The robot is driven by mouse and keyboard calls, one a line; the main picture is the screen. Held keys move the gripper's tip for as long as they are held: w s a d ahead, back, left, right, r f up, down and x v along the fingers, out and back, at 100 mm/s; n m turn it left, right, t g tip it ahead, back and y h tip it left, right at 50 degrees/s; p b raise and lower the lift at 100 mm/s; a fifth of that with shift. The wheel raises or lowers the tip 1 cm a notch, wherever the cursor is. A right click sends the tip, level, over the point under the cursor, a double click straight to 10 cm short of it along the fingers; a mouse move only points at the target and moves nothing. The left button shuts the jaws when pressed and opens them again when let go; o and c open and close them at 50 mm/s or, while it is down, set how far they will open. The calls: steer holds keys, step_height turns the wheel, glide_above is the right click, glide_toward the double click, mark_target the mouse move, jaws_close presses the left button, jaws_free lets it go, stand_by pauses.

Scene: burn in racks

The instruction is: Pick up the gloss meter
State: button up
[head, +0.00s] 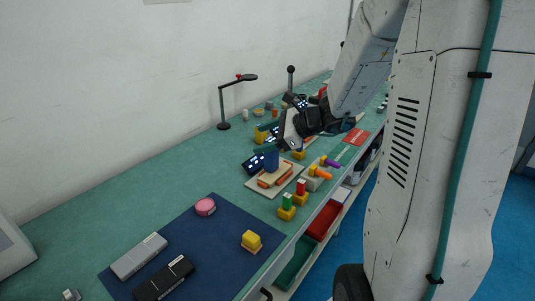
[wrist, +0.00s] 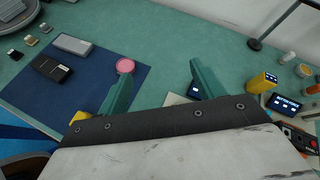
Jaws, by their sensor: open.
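No label for the gloss meter is readable. The likeliest candidates are two box-shaped devices on the dark blue mat (head: 215,240), and I cannot tell which is it. One is a light grey box (head: 139,256), the other a black box (head: 164,280) with a small pale label. In the wrist view the grey box (wrist: 72,44) and black box (wrist: 50,68) lie at upper left, apart from my fingers. My gripper (wrist: 160,70) is open, with its teal fingers spread and nothing between them. In the head view my gripper (head: 275,147) hangs over the bench, beyond the mat.
A pink round thing (head: 205,207) and a yellow block (head: 251,241) are on the mat. Stacked coloured blocks (head: 287,208) and a beige board (head: 262,189) stand beyond it. A black lamp (head: 222,108) stands near the wall.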

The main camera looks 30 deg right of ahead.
mark_target(272, 140)
steer(key=w+d+f+m+t+h, duration=0.2)
steer(key=d+f+m, duration=0.15)
steer(key=d, duration=0.25)
steer(key=w+d+f+m+t+h, duration=0.1)
steer(key=d+f+m, duration=0.1)
steer(key=d+m, duration=0.3)
steer(key=shift+n, duration=0.35)
steer(key=x, duration=0.7)
steer(key=shift+w+d+f, duration=0.15)
steer(key=shift+w+f, duration=0.05)
steer(key=shift+f, duration=0.35)
steer(key=c, duration=1.3)
